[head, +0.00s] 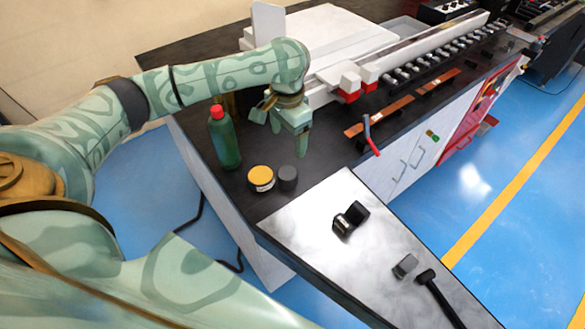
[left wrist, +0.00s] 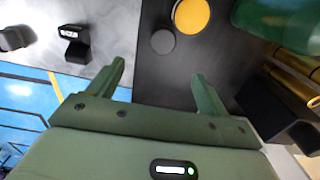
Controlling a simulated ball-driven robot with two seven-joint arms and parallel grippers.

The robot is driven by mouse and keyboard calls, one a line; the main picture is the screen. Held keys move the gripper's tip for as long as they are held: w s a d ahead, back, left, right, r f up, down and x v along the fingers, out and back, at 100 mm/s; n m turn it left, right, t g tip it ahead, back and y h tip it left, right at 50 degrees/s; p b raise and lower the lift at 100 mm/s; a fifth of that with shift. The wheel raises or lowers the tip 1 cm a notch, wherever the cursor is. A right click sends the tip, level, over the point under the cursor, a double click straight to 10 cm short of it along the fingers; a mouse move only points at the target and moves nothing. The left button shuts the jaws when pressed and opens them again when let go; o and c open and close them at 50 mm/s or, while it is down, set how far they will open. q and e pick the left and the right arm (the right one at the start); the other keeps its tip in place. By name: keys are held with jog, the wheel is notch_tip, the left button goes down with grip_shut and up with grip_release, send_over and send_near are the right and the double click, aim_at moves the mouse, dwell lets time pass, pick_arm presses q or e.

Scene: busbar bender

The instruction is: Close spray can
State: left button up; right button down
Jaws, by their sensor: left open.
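A green can (head: 224,142) with a red top stands upright near the left edge of the dark worktop; part of its green side shows in the left wrist view (left wrist: 278,22). A dark grey round cap (head: 288,178) sits on the worktop to its right, and it also shows in the left wrist view (left wrist: 163,42). My left gripper (head: 281,135) is above the worktop, right of the can and behind the cap in the head view. Its fingers (left wrist: 158,68) are apart with nothing between them. My right gripper is out of view.
A tin with a yellow lid (head: 261,177) stands right beside the cap. Black items (head: 350,217) and a hammer (head: 438,298) lie on the pale front surface. The white bender (head: 335,45) and copper bars (head: 380,116) are behind and right.

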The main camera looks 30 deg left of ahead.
pick_arm(q)
jog(key=b, duration=0.4)
send_near(286, 173)
jog(key=f, duration=0.5)
jog(key=shift+d+f, duration=0.2)
jog(key=shift+d, duration=0.2)
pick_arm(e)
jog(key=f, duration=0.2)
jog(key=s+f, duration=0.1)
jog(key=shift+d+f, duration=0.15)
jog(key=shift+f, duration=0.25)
pick_arm(q)
jog(key=f, duration=0.1)
jog(key=f+b, duration=0.1)
jog(key=f, duration=0.1)
jog(key=f+b, duration=0.1)
jog(key=f, duration=0.1)
jog(key=shift+a+f, duration=0.2)
jog(key=shift+a, duration=0.15)
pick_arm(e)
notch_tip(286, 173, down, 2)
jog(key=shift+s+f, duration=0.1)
pick_arm(q)
jog(key=shift+s+r, duration=0.1)
jog(key=c, duration=1.1)
